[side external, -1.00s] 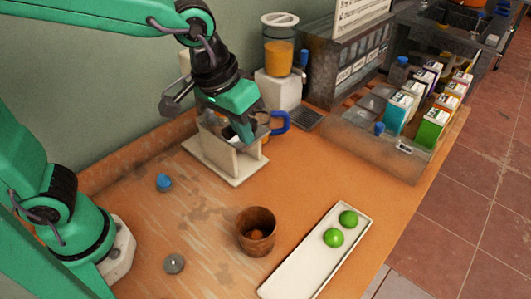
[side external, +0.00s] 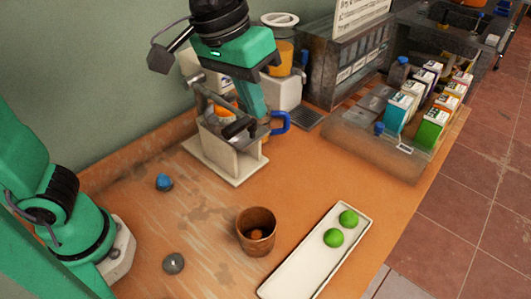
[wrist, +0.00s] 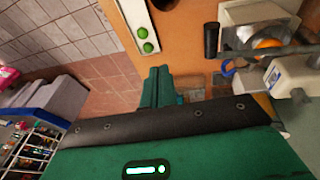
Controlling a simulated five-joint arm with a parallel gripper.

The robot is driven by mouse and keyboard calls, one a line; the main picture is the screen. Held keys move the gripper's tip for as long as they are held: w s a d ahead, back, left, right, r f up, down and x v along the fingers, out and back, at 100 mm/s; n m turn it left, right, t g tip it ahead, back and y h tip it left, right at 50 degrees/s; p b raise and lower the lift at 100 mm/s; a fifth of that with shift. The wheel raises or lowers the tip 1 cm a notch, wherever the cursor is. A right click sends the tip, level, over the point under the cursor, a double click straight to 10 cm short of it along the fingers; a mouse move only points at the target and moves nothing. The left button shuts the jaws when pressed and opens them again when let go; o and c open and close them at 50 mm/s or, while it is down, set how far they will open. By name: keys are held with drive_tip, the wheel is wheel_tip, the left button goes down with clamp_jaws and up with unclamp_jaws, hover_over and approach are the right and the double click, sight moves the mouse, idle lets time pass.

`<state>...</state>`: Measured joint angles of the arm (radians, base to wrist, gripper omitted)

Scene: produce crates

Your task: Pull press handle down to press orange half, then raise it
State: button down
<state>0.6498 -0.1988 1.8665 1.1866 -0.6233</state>
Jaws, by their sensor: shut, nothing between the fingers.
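The press (side external: 228,155) is a pale stand with a metal lever. Its black handle (side external: 240,127) slants over the front of the stand; it also shows in the wrist view (wrist: 211,40). An orange half (side external: 224,108) shows behind the lever, partly hidden, and in the wrist view (wrist: 268,43). My gripper (side external: 257,112) is shut and empty, fingers pointing down beside the handle on its right. In the wrist view the closed green fingers (wrist: 158,75) are apart from the handle.
A blue mug handle (side external: 280,122) sits just right of the press. A juice dispenser (side external: 282,92) stands behind. A wooden cup (side external: 256,232) and a white tray (side external: 290,272) with two limes are in front. A carton crate (side external: 370,148) is at right.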

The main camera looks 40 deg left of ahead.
drive_tip(key=shift+s+d+r, duration=0.25)
drive_tip(key=shift+d+r, duration=0.15)
drive_tip(key=shift+r, duration=0.4)
drive_tip(key=shift+s+d+r, duration=0.25)
drive_tip(key=shift+d+r, duration=0.15)
drive_tip(key=shift+r, duration=0.35)
wheel_tip(320, 180, up, 5)
drive_tip(key=m+g+y, duration=0.2)
drive_tip(key=m+g, duration=0.1)
drive_tip(key=m, duration=1.5)
hover_over(236, 122)
drive_tip(key=shift+w+a, duration=0.1)
drive_tip(key=shift+a, duration=0.05)
drive_tip(key=shift+f, duration=0.15)
wheel_tip(236, 122, down, 14)
drive_tip(key=shift+r, duration=0.1)
